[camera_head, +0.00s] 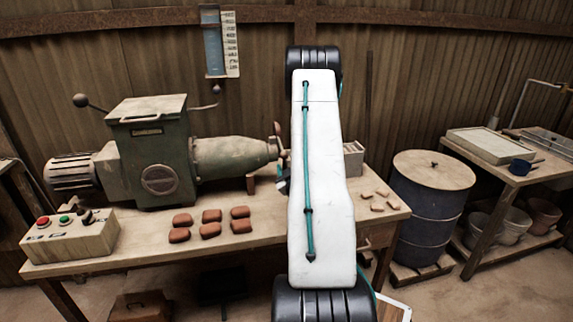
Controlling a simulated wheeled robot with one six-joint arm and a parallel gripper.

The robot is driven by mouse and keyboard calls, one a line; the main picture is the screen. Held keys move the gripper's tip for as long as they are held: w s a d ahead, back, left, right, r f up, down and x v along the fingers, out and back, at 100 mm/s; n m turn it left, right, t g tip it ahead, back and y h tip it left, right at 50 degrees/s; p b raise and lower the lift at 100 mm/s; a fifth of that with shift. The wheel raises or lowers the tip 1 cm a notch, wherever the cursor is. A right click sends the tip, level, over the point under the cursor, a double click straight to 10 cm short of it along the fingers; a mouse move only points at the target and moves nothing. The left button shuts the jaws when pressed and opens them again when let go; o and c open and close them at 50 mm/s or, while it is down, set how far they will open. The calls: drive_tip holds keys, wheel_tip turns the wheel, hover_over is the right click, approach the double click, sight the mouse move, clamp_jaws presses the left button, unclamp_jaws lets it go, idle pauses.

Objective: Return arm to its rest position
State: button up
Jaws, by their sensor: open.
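My arm (322,180) stands across the middle of the view, with a white link, black ribbed joints at its top and bottom, and a teal cable along it. It rises in front of the workbench (262,228) and hides part of it. My gripper is not seen; the arm link may cover it. A small dark part shows at the link's left edge, but I cannot tell what it is.
A green press machine (152,150) stands on the bench, with a button box (70,235) at the front left. Several red-brown tiles (211,216) lie in front of it. Several small pale pieces (378,200) lie at right. A blue drum (428,215) and shelf table (505,160) stand further right.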

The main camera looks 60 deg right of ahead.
idle(0.4)
